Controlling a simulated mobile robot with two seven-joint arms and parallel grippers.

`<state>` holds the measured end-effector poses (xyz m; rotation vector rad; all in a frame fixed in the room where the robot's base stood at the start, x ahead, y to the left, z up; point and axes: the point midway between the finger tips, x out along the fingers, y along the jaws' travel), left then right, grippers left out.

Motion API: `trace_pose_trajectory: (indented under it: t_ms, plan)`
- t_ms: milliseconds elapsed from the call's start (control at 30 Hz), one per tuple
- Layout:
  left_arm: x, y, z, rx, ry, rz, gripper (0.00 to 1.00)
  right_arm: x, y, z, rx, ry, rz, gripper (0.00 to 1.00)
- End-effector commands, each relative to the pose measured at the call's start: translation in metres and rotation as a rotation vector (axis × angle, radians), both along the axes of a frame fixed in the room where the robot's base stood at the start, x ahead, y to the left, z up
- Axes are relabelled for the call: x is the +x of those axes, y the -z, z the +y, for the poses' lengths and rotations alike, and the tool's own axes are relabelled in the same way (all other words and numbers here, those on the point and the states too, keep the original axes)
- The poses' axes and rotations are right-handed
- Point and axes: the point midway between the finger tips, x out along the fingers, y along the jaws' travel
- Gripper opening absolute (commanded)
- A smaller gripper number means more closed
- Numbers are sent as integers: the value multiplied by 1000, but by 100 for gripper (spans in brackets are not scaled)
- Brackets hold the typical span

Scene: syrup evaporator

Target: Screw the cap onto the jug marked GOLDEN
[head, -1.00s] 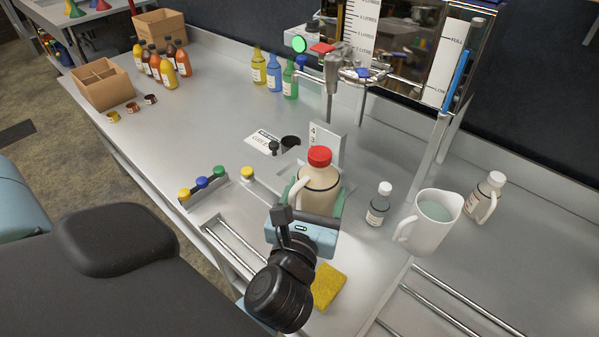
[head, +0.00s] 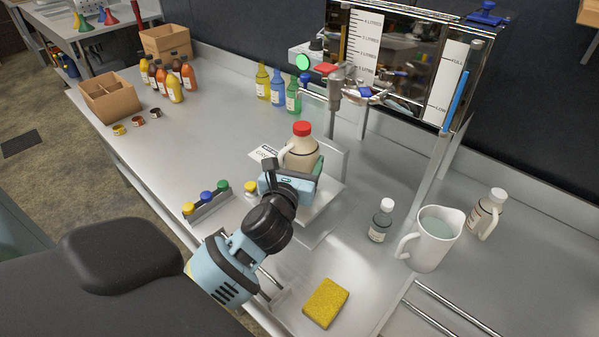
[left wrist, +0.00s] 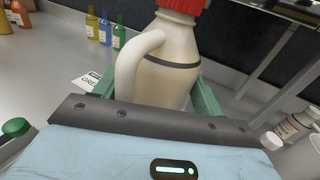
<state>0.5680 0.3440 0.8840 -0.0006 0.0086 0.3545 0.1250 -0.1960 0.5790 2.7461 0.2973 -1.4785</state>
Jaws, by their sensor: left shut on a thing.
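A cream jug (head: 303,152) with a red cap (head: 301,129) on its neck stands upright in my left gripper (head: 296,174). In the left wrist view the jug (left wrist: 158,75) fills the middle, with its pale handle toward me and a dark band round it. The green fingers of my left gripper (left wrist: 155,98) are shut on its two sides. The base of the jug is hidden, so I cannot tell whether it touches anything below. No GOLDEN marking is readable on it. A second jug (head: 486,213) with a white cap stands far right. My right gripper is not in view.
A rack (head: 207,208) holds yellow, blue and green caps; a loose yellow cap (head: 250,187) lies beside it. A tap (head: 335,92) hangs behind the held jug. A small bottle (head: 381,220), a pitcher (head: 432,243) and a yellow sponge (head: 326,303) stand or lie to the right.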

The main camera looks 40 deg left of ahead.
Motion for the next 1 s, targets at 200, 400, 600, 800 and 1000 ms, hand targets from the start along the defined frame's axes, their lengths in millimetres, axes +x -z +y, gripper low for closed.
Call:
trace_pose_trajectory:
  t_ms: [200,400,600,800,1000]
  plan:
    - [0,-3,0,1,1,-6,0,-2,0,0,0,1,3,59]
    - [0,8,0,1,1,-3,0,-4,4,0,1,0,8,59]
    - [0,32,0,1,1,-2,0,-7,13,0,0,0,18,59]
    - [0,32,-1,1,2,-7,0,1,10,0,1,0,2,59]
    - [0,34,0,1,2,-6,0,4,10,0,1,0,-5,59]
